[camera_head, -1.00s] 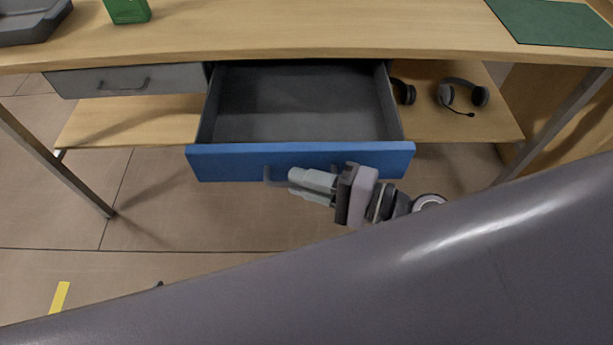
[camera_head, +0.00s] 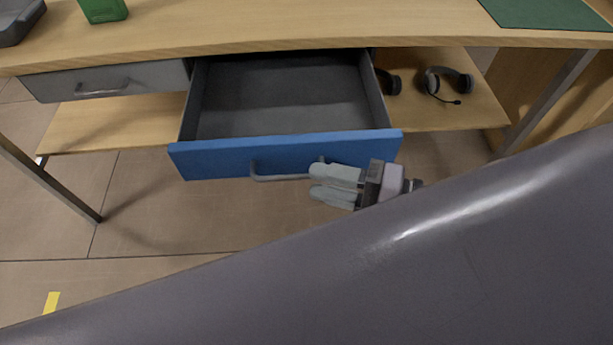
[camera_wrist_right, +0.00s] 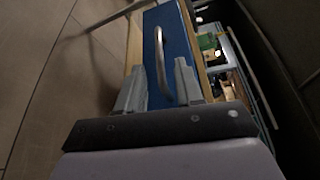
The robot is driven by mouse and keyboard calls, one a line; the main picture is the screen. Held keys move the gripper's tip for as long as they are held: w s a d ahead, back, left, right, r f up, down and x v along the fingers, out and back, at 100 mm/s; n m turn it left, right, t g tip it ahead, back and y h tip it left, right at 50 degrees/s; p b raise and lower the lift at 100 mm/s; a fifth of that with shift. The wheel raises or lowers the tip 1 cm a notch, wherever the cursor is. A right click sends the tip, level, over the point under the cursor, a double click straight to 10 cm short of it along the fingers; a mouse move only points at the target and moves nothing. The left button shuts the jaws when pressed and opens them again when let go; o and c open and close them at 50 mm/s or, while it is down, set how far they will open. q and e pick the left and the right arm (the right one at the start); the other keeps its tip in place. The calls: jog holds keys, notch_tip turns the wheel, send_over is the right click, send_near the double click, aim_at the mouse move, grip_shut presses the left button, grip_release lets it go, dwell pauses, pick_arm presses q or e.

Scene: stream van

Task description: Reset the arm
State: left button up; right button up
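My right gripper (camera_head: 322,184) is just in front of the blue drawer front (camera_head: 220,160), near the right end of its grey handle (camera_head: 268,178). Its two pale fingers are apart with nothing held between them. In the right wrist view the open fingers (camera_wrist_right: 157,85) point toward the handle (camera_wrist_right: 161,45), which appears in line with the gap. The drawer is pulled out, and its visible dark interior (camera_head: 285,95) is empty. My left gripper is not in view.
The wooden desk top (camera_head: 300,22) lies above the drawer, with a green box (camera_head: 103,10) and a green mat (camera_head: 548,12). A closed grey drawer (camera_head: 150,80) is at the left. A headset (camera_head: 447,82) lies on the lower shelf. Floor below is clear.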

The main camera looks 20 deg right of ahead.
jog(key=shift+v, duration=0.9)
